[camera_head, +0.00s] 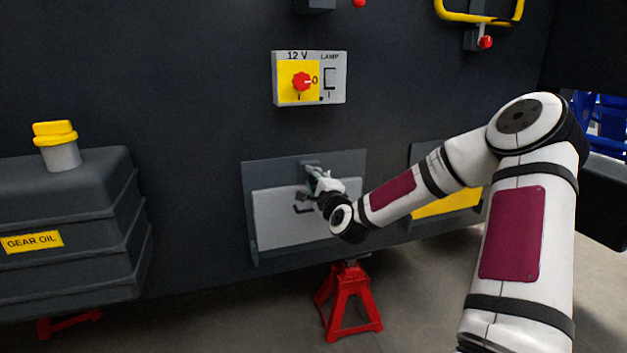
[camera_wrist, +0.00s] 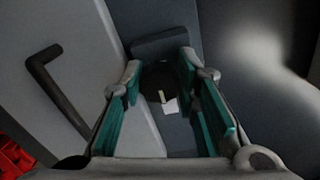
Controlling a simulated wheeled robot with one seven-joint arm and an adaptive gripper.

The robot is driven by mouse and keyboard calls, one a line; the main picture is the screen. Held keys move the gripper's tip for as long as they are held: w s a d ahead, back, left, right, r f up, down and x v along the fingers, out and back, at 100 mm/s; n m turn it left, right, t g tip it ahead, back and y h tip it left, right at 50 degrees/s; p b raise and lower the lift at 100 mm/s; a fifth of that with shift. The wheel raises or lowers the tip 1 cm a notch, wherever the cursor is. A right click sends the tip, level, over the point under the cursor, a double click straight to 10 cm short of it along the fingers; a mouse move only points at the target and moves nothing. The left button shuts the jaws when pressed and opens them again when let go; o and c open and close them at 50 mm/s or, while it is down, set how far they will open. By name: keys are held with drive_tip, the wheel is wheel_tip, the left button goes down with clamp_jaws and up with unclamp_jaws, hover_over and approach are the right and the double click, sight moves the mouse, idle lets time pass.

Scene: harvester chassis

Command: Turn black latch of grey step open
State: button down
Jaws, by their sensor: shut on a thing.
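The grey step (camera_head: 275,225) is a light grey panel set upright in a dark frame on the chassis wall. It also fills the left of the wrist view (camera_wrist: 85,45). The black latch (camera_wrist: 160,44) sits at the panel's top edge, with a dark bar and a round part between my fingers. Its upper part shows in the head view (camera_head: 309,164). My gripper (camera_head: 315,182) is at the latch; its teal pads (camera_wrist: 159,72) are on both sides of it, shut on it. My fingers partly hide the latch, so its exact turn is hard to tell.
A black bent handle (camera_wrist: 55,88) stands out from the step beside my gripper. A 12 V lamp switch box (camera_head: 337,78) is above. A red jack stand (camera_head: 348,305) is below. A dark gear oil tank (camera_head: 75,225) juts out at left.

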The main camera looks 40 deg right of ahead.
idle(0.3)
drive_tip(key=c, duration=1.2)
unclamp_jaws()
drive_tip(key=shift+s, duration=0.1)
drive_tip(key=v, duration=1.2)
drive_tip(key=shift+a, duration=0.1)
